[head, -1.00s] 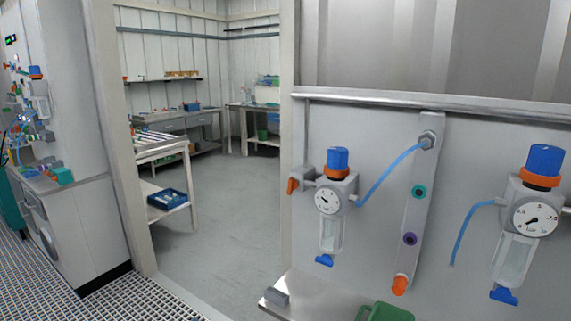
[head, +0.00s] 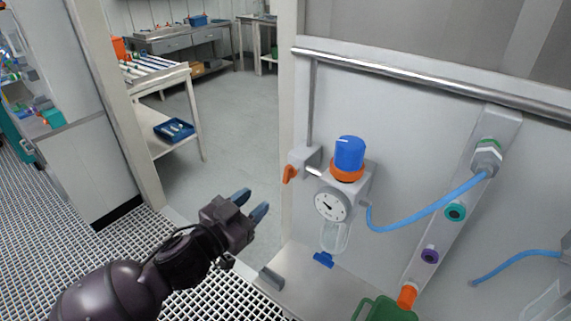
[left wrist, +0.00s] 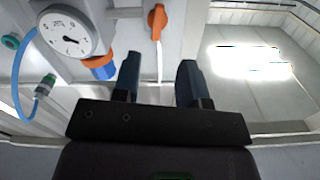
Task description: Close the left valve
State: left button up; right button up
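The left valve has an orange handle (head: 290,174) on a grey body, left of the pressure regulator with a white gauge (head: 331,204) and a blue knob (head: 349,153). In the left wrist view the orange handle (left wrist: 157,22) shows at the top, beyond the gap between the fingers. My left gripper (head: 251,204) is open and empty, below and left of the handle and apart from it. It also shows in the left wrist view (left wrist: 160,64) with its two blue-grey fingers spread. My right gripper is not in view.
A blue hose (head: 425,212) runs from the regulator to a sloping manifold bar with teal, purple and orange ports. A green object (head: 385,310) sits on the ledge below. A doorway with a workbench beyond opens to the left.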

aim_at(285, 176)
pick_arm(q)
jog(key=p+x, duration=0.1)
jog(key=x, duration=0.9)
jog(key=shift+s+d+r, duration=0.1)
jog(key=shift+s+r, duration=0.05)
grip_shut()
